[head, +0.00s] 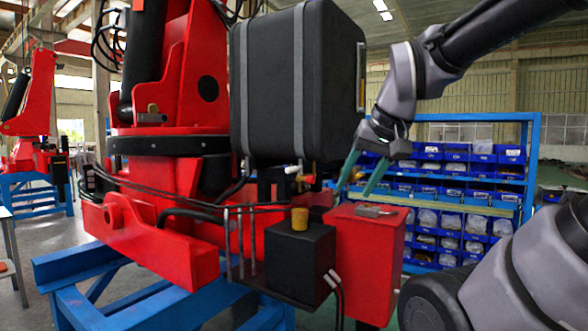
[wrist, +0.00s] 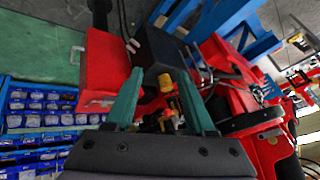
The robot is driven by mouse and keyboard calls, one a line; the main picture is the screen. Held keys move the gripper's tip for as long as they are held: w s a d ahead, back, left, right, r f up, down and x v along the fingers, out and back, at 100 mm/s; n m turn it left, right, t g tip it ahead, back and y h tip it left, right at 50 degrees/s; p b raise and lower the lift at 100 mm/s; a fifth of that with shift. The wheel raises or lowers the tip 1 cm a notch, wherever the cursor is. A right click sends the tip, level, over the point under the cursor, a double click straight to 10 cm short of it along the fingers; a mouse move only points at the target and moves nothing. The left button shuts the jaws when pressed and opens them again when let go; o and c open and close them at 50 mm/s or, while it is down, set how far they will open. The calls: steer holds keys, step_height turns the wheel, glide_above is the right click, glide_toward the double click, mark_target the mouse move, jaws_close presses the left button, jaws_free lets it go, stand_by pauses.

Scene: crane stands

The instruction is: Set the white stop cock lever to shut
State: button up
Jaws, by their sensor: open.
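A small white lever (head: 292,169) shows in the head view under the lower edge of the black tank, with small yellow and red parts (head: 306,180) just right of it. Its exact angle is too small to tell. My gripper (head: 354,191) is open and empty, its two green fingers pointing down, to the right of the lever and above the red box. In the wrist view the fingers (wrist: 161,75) stand apart, with yellow and red fittings (wrist: 167,122) between and beyond them. I cannot make out the white lever clearly there.
The black tank (head: 290,80) is left of my gripper. A red box (head: 368,260) with a metal latch lies below it. A black box (head: 298,262) with a yellow cap (head: 300,218) stands left of that. Blue shelving with bins (head: 455,152) is behind.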

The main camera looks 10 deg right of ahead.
steer(key=w+d+f+n+g+h, duration=0.3)
steer(key=w+f+n, duration=0.1)
steer(key=n, duration=0.3)
steer(key=n+t+h, duration=0.9)
steer(key=n+h, duration=0.3)
steer(key=n, duration=1.3)
glide_toward(297, 169)
steer(key=shift+w+d, duration=0.15)
steer(key=shift+w, duration=0.45)
steer(key=x, duration=1)
steer(key=shift+w, duration=0.3)
jaws_close()
